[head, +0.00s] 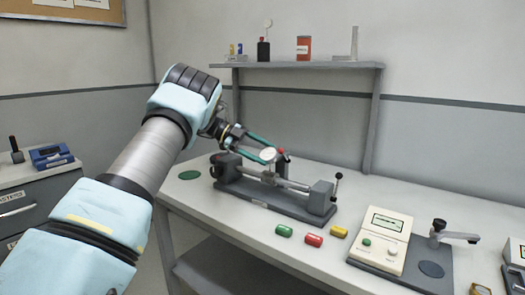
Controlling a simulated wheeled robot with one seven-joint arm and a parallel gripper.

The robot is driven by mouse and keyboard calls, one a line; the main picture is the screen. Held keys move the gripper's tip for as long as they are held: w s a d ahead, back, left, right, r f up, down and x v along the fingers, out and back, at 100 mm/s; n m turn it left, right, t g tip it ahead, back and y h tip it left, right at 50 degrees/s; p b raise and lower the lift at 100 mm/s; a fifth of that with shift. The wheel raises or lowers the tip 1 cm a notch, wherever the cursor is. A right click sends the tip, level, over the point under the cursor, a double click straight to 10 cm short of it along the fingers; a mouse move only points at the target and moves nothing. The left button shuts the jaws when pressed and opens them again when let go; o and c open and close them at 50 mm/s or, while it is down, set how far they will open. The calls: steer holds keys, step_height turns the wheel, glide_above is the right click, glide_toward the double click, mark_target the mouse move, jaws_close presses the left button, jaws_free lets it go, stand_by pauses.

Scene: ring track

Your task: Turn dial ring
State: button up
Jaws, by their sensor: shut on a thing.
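A round dial gauge (268,154) with a pale face sits on a grey bench fixture (275,187) on the table. The fixture has a long base, a horizontal rail, a block at each end and a dark-knobbed lever at its right end. My gripper (265,151) reaches in from the left, its two teal fingers on either side of the dial. It is shut on the dial's ring. The dial's markings and needle are too small to read, and part of its rim is hidden by the fingers.
Green, red and yellow cylinders (313,240) lie in front of the fixture. A display unit (383,240) and a stand with a lever arm (436,258) are to the right. A shelf (300,66) stands behind. A green disc (189,175) lies left.

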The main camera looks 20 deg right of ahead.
stand_by(0.5)
steer(key=o, duration=1.4)
steer(key=b+v, duration=0.1)
steer(key=v, duration=0.9)
steer(key=shift+w+a+r, duration=0.2)
steer(key=shift+w+r, duration=0.05)
